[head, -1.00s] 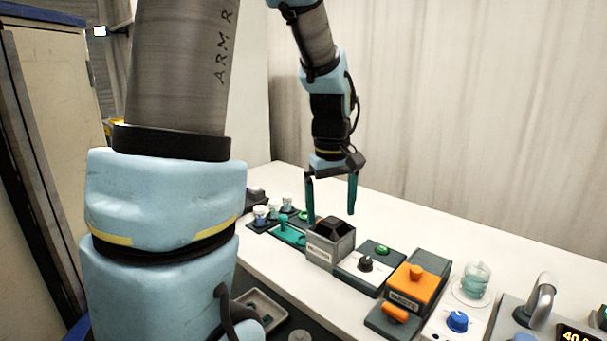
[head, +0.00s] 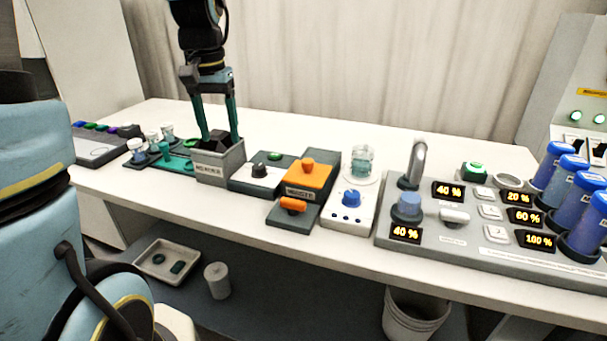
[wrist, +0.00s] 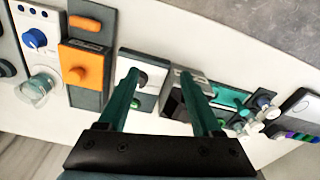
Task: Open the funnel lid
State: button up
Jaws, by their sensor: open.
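My gripper (head: 220,137) is open and points down, with its two teal fingers apart and nothing between them. The fingertips are at the top of a grey open box (head: 220,168) with a label on its front and a dark, funnel-like piece inside. I cannot tell whether they touch it. In the wrist view the gripper (wrist: 158,74) partly covers the grey box (wrist: 201,86). An orange block (head: 306,182) with a round orange knob (head: 308,165) on top stands to the right of the box. No part is clearly readable as the funnel lid.
A white dial module (head: 258,175) stands between the box and the orange block. A blue-knob unit with a glass jar (head: 363,162) and a grey panel with displays (head: 470,240) are farther right. Small jars (head: 150,145) stand left. The back of the white table is clear.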

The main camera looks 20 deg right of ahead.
jog(key=d+m+b, duration=0.3)
jog(key=d+b, duration=0.1)
jog(key=d, duration=0.7)
notch_tip(320, 180, up, 2)
jog(key=m+b, duration=0.2)
jog(key=b, duration=0.1)
send_over(308, 160)
jog(key=shift+g, duration=0.3)
notch_tip(308, 160, down, 10)
jog(key=shift+f+p, duration=0.2)
jog(key=shift+p, duration=0.35)
grip_shut()
